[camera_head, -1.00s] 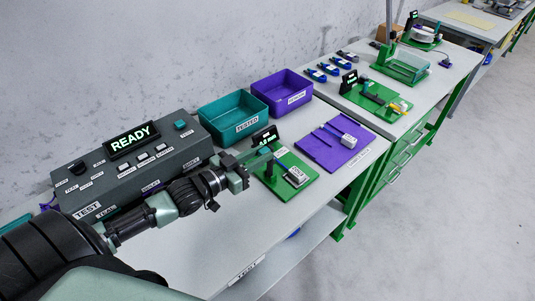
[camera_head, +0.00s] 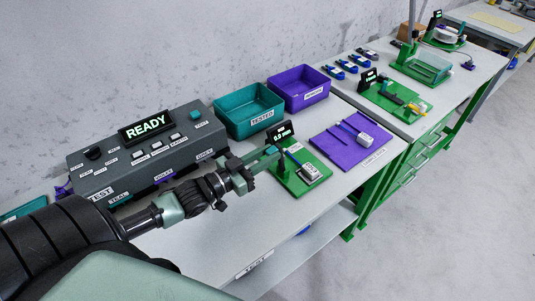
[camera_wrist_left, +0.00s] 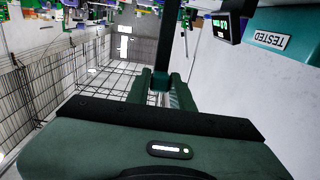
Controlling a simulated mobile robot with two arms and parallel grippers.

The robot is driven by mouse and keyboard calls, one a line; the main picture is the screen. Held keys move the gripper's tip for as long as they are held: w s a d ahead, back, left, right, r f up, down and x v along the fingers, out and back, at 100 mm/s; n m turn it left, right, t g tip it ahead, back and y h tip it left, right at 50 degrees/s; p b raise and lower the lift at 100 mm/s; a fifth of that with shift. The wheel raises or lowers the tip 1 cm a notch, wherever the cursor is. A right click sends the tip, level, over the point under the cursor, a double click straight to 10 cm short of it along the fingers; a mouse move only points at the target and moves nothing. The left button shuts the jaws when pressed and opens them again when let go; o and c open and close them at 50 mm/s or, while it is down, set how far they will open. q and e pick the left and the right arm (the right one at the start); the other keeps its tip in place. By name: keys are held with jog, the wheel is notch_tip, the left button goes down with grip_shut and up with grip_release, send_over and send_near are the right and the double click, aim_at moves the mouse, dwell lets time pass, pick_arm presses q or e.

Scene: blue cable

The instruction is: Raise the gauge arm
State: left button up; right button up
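The gauge stands on a green base plate (camera_head: 312,178), with a black display (camera_head: 281,132) on a post; its small digits look like 0.0 mm. The gauge arm (camera_head: 268,152) reaches out left from the post toward my left gripper (camera_head: 252,165). In the left wrist view the gauge arm is a dark bar with a teal block (camera_wrist_left: 160,82) at its near end. The fingers of my left gripper (camera_wrist_left: 160,92) sit on both sides of this block and look closed on it. A grey-white labelled block (camera_head: 311,172) lies on the plate. My right gripper is not in view.
A grey console (camera_head: 130,165) reading READY stands behind my left arm. A teal bin (camera_head: 262,120) marked TESTED and a purple bin (camera_head: 300,98) stand behind the gauge. A purple plate (camera_head: 340,150) lies to its right. The bench front is clear.

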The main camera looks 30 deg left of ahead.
pick_arm(q)
jog(key=o, duration=0.4)
jog(key=shift+s+f, duration=0.1)
jog(key=shift+f, duration=0.25)
jog(key=shift+c, duration=0.2)
jog(key=shift+r, duration=0.15)
jog(key=v, duration=0.7)
jog(key=shift+s+b, duration=0.3)
jog(key=shift+s, duration=0.1)
jog(key=shift+a, duration=0.15)
